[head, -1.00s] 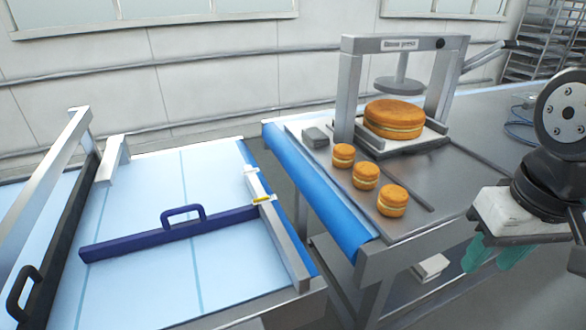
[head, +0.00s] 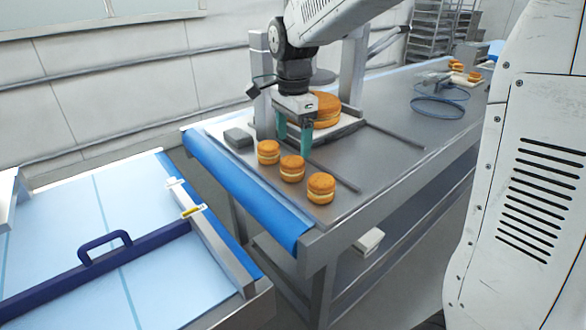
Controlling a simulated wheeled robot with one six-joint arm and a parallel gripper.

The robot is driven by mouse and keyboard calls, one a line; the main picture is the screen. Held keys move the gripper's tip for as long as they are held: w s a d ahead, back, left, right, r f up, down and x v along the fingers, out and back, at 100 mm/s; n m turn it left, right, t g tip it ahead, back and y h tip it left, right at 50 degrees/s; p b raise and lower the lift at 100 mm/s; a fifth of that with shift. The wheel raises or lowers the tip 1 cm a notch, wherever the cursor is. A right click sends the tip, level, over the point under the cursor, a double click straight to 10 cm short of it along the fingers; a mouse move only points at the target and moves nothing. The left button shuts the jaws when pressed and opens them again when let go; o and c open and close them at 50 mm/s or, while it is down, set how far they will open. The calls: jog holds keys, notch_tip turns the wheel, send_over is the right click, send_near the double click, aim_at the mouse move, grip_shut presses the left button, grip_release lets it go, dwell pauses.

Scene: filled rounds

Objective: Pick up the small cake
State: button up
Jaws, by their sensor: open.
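Three small cakes stand in a slanting row on the steel table (head: 400,160): the far one (head: 268,152), the middle one (head: 292,169) and the near one (head: 320,188). Each is round and orange-brown with a pale cream layer. A large cake (head: 327,110) of the same look sits on the press base, partly hidden by my arm. My gripper (head: 293,148) points down with its green fingers apart and nothing seen between them. It shows just behind the far and middle small cakes; whether it touches them I cannot tell.
The press frame (head: 353,75) stands close behind my gripper. A grey block (head: 238,138) lies left of it. A blue belt edge (head: 245,190) borders the table. A blue cable coil (head: 438,107) and more small cakes (head: 474,76) lie farther right. The table's right part is mostly clear.

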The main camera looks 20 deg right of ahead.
aim_at(294, 159)
jog(key=shift+w+f, duration=0.25)
jog(key=shift+f, duration=0.2)
jog(key=f, duration=0.7)
jog(key=shift+w+d+f, duration=0.1)
jog(key=shift+w+d, duration=0.1)
jog(key=shift+d, duration=0.05)
jog(key=c, duration=0.8)
